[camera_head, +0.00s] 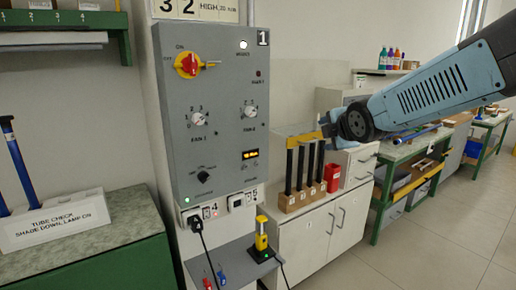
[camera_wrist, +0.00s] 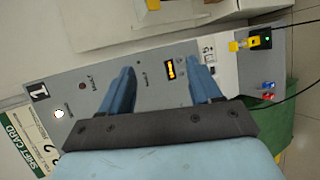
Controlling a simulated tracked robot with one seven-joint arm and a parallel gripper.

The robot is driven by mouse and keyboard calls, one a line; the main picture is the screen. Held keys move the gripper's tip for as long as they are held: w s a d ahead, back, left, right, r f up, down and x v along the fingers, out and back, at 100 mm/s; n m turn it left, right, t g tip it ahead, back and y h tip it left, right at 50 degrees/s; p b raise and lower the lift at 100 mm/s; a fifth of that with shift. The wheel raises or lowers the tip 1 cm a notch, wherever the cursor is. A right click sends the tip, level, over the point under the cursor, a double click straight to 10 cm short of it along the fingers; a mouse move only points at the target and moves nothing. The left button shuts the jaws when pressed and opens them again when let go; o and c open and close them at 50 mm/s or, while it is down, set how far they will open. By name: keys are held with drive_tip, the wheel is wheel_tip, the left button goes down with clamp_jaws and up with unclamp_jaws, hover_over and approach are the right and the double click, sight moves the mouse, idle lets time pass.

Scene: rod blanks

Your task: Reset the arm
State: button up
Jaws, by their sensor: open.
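My arm reaches in from the right in the head view. My gripper (camera_head: 328,131) is at its left end, in front of the cabinets and to the right of the grey control panel (camera_head: 215,120). In the wrist view the two blue fingers of my gripper (camera_wrist: 163,78) are spread apart with nothing between them. The panel (camera_wrist: 145,80) lies beyond them, turned sideways in that view. It has a red and yellow rotary switch (camera_head: 188,65), smaller knobs and a lit amber display (camera_head: 250,154).
Black rods (camera_head: 300,168) stand in a wooden block (camera_head: 301,196) on a white cabinet, beside a red container (camera_head: 332,177). A yellow-topped device (camera_head: 262,235) sits on the shelf below the panel. Green workbenches (camera_head: 405,165) stand to the right. The floor (camera_head: 420,250) at right front is clear.

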drive_tip(key=s+d+f+m+g, duration=0.1)
drive_tip(key=s+m+g, duration=0.1)
drive_tip(key=s+m, duration=0.5)
drive_tip(key=s+d+f+m+g+h, duration=0.1)
drive_tip(key=s+d+f+m+g, duration=0.1)
drive_tip(key=s+m, duration=0.5)
drive_tip(key=s+d+f+m+g, duration=0.1)
drive_tip(key=s+f+m+g, duration=0.1)
drive_tip(key=s+m, duration=0.5)
drive_tip(key=s+g, duration=0.1)
drive_tip(key=s, duration=0.2)
drive_tip(key=shift+d+h, duration=0.25)
drive_tip(key=shift+h, duration=0.15)
drive_tip(key=shift+s, duration=0.1)
drive_tip(key=shift+c, duration=0.2)
